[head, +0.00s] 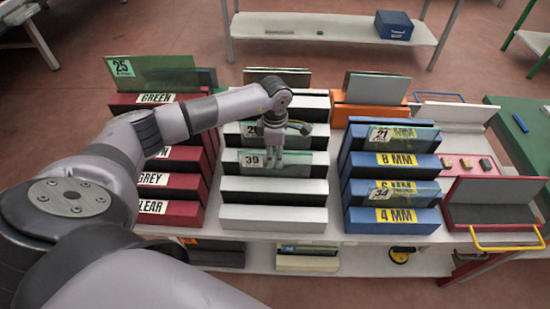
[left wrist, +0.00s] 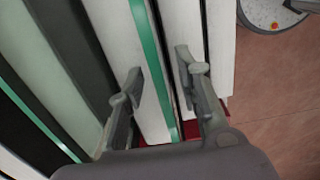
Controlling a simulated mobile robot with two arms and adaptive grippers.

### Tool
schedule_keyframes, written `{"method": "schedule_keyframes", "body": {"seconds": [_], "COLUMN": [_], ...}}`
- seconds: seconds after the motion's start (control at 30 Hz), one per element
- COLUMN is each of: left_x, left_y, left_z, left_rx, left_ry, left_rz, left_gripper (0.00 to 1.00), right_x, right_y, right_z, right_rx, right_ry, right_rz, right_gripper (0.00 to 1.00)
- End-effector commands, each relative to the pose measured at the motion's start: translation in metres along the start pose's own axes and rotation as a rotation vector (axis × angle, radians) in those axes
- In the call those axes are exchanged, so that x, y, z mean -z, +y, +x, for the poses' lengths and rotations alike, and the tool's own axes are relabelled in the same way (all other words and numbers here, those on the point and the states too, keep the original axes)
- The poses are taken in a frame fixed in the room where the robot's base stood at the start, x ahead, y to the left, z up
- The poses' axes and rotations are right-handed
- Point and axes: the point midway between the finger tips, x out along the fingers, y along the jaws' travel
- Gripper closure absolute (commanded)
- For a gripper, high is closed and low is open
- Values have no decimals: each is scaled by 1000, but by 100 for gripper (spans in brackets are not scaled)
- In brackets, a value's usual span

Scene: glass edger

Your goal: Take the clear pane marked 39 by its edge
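The clear pane marked 39 (head: 303,158) stands in a white slotted rack (head: 272,211) in the middle of the head view, its label at its left end. My left gripper (head: 273,160) points down at this pane, over its left half near the label. In the left wrist view my left gripper (left wrist: 158,64) is open, with a green glass edge (left wrist: 158,75) running between its two fingers. Gaps show between the fingers and that edge. The number is not readable in the wrist view. My right gripper is not in view.
Another marked pane (head: 305,128) stands in the slot behind. A dark red rack (head: 178,182) with GREEN, GREY and CLEAR labels is on the left. A blue rack (head: 392,215) holding panes marked 21 and 34 is on the right. A blue box (head: 393,25) sits on a back shelf.

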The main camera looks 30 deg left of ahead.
Motion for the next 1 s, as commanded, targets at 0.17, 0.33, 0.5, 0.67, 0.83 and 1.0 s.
{"method": "schedule_keyframes", "body": {"seconds": [0.17, 0.33, 0.5, 0.67, 0.83, 1.0], "left_x": [0, 0, 0, 0, 0, 0], "left_y": [0, 0, 0, 0, 0, 0], "left_z": [0, 0, -1, -1, -1, -1], "left_rx": [0, 0, 0, 0, 0, 0], "left_ry": [0, 0, 0, 0, 0, 0], "left_rz": [0, 0, 0, 0, 0, 0], "left_gripper": [76, 88, 99, 100, 100, 100], "right_x": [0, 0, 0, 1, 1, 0], "right_y": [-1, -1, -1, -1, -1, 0], "right_z": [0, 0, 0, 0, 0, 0], "right_rx": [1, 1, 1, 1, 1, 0], "right_ry": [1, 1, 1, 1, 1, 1], "right_rz": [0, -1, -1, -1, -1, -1], "right_gripper": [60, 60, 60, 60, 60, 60]}}
